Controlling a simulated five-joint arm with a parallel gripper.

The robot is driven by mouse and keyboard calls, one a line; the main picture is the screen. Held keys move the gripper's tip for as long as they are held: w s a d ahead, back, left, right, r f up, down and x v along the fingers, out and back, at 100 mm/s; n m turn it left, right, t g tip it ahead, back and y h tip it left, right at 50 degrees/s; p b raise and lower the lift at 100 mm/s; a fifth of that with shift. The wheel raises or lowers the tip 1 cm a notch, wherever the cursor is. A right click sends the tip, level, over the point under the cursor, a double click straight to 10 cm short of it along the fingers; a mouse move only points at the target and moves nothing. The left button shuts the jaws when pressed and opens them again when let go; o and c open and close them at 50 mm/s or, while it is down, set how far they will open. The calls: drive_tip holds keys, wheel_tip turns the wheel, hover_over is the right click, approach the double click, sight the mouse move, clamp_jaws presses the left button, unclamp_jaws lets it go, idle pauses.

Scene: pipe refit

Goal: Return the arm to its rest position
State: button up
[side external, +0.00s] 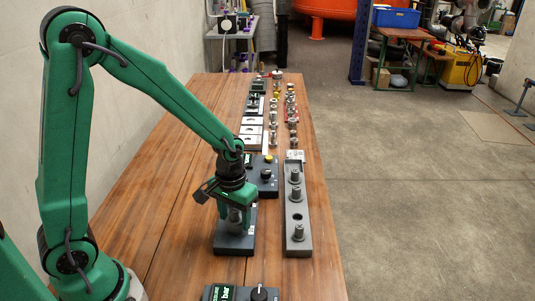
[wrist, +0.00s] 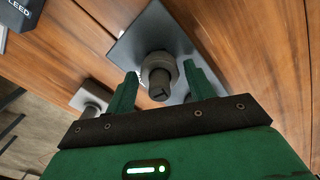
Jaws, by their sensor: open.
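My gripper (side external: 236,200) points down over a dark block (side external: 234,245) on the wooden bench in the side view. In the wrist view my gripper (wrist: 161,70) is open, with its green fingers on either side of a grey metal pipe fitting (wrist: 158,76). Small gaps show between the fingers and the fitting. The fitting stands upright on a grey plate (wrist: 136,45), the block's top. In the side view the fitting (side external: 235,216) is partly hidden by the fingers. My arm reaches forward from the left, out over the bench.
A grey rack (side external: 298,241) with several upright fittings and one empty hole lies to the right. A dark box with a "bar" label (side external: 242,294) sits nearer the camera, and a yellow-knobbed box (side external: 264,174) beyond. More parts line the bench's far end. The left bench is clear.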

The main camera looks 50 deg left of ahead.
drive_tip(key=shift+m, duration=0.8)
drive_tip(key=c, duration=0.9)
drive_tip(key=shift+c, duration=0.2)
drive_tip(key=shift+m, duration=1.1)
clamp_jaws()
drive_tip(key=shift+m, duration=1.9)
